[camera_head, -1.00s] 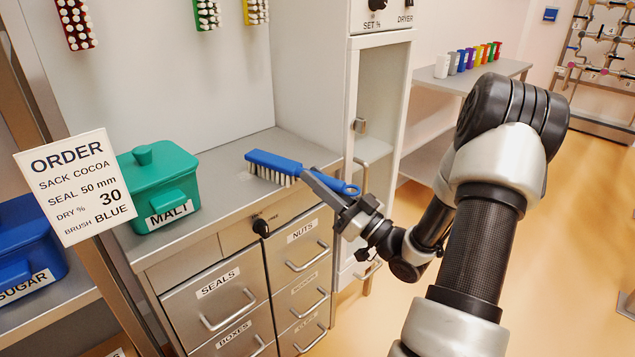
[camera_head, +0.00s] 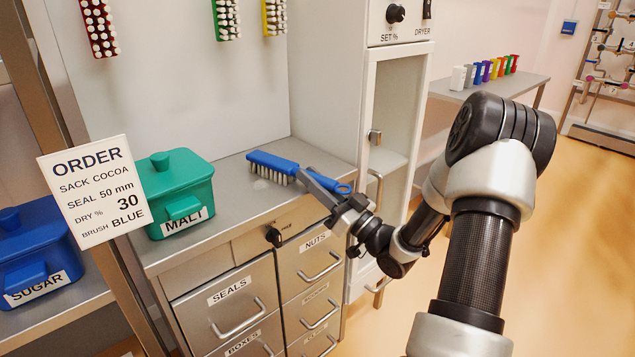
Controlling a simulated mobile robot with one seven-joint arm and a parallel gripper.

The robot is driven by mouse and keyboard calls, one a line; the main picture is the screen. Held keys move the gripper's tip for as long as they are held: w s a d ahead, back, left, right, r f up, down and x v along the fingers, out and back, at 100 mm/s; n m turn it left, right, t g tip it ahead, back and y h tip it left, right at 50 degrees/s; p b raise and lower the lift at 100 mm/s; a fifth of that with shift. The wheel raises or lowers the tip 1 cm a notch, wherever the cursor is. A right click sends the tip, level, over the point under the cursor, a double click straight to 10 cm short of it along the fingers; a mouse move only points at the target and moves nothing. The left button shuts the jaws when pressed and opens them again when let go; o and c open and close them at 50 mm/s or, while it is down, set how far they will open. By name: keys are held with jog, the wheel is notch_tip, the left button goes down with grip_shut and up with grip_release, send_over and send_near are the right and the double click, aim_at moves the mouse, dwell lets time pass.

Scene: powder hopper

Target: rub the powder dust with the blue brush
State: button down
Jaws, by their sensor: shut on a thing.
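The blue brush (camera_head: 275,162) has a blue back and handle and white bristles facing down. It is at the counter's right part, over the steel top; I cannot tell whether the bristles touch it. My gripper (camera_head: 322,184) is shut on the brush's handle, whose looped end shows just beyond the fingers. No powder dust can be made out on the counter (camera_head: 230,211). An order card (camera_head: 96,190) reads sack cocoa, seal 50 mm, dry 30 %, brush blue.
A green MALT box (camera_head: 178,192) stands left of the brush on the counter. Red (camera_head: 98,27), green (camera_head: 227,18) and yellow (camera_head: 274,16) brushes hang on the back wall. A dryer cabinet (camera_head: 397,120) rises at the right. Drawers (camera_head: 232,307) are below. A blue SUGAR box (camera_head: 38,250) stands at left.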

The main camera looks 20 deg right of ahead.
aim_at(291, 163)
jog(key=shift+w+a, duration=0.25)
jog(key=shift+w, duration=0.45)
jog(key=shift+w+a, duration=0.2)
jog(key=shift+w, duration=0.55)
jog(key=shift+w+a, duration=0.25)
jog(key=shift+w, duration=0.45)
jog(key=shift+w+a, duration=0.45)
jog(key=shift+w, duration=0.4)
jog(key=shift+w+a+r+p, duration=0.2)
jog(key=shift+r+p, duration=0.2)
jog(key=shift+r, duration=0.2)
jog(key=shift+w+a+r+p, duration=0.15)
jog(key=shift+r+p, duration=0.2)
jog(key=shift+r, duration=0.2)
jog(key=r, duration=0.1)
jog(key=r+p, duration=0.1)
jog(key=r, duration=0.1)
jog(key=shift+d+r+p, duration=0.3)
jog(key=shift+r+p, duration=0.05)
jog(key=shift+p, duration=0.05)
jog(key=shift+s, duration=0.1)
jog(key=shift+d, duration=0.1)
